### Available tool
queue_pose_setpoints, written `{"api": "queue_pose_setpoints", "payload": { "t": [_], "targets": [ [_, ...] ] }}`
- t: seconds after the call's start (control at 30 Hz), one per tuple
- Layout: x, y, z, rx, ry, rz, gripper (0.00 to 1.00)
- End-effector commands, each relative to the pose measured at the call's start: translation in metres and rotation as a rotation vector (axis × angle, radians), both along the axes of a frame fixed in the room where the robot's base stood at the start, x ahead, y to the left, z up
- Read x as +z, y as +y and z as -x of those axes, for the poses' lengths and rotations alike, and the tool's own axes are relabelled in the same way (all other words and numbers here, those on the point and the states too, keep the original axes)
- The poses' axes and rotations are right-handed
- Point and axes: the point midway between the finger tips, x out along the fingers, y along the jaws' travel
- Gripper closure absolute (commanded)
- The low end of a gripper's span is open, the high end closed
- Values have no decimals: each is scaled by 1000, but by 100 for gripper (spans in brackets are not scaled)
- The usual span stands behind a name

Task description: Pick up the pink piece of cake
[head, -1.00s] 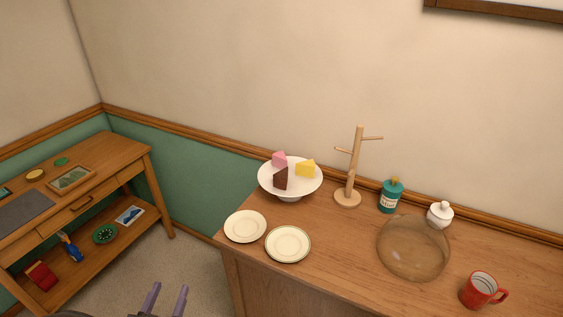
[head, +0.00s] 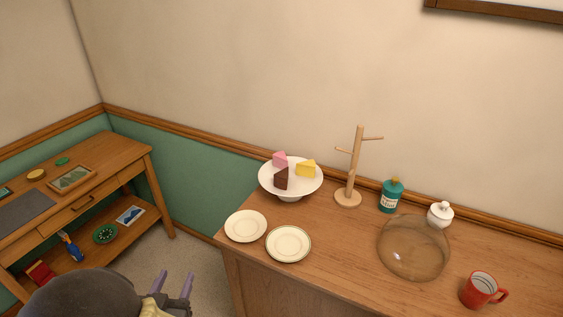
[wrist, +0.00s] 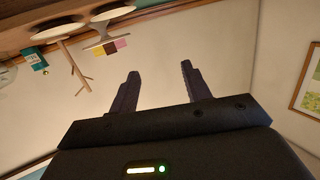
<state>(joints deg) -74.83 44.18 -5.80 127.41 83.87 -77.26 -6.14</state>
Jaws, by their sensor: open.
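The pink piece of cake (head: 280,159) sits at the back left of a white cake stand (head: 264,181) on the wooden cabinet top. A chocolate piece (head: 281,179) is in front of it, and a yellow piece (head: 306,168) is to its right. My gripper (head: 172,276) is open and empty, low in the head view, left of the cabinet and well short of the cake. In the wrist view, the scene looks turned over; the pink piece (wrist: 121,43) shows at upper left, away from the open fingers (wrist: 160,68).
Two plates (head: 245,227) (head: 289,244) stand in front of the cake stand. A wooden mug tree (head: 354,170) is to its right. A teal bottle (head: 391,196), white jar (head: 440,214), clear dome (head: 413,248) and red mug (head: 480,290) stand further right. A side table (head: 132,157) is at left.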

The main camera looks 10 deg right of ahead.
Motion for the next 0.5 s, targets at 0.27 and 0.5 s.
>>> {"api": "queue_pose_setpoints", "payload": {
  "t": [0.27, 0.5],
  "targets": [
    [-1, -47, -74, 91, 310, -161, 52],
    [6, -105, -91, 189, 562, -233, 52]
  ]
}}
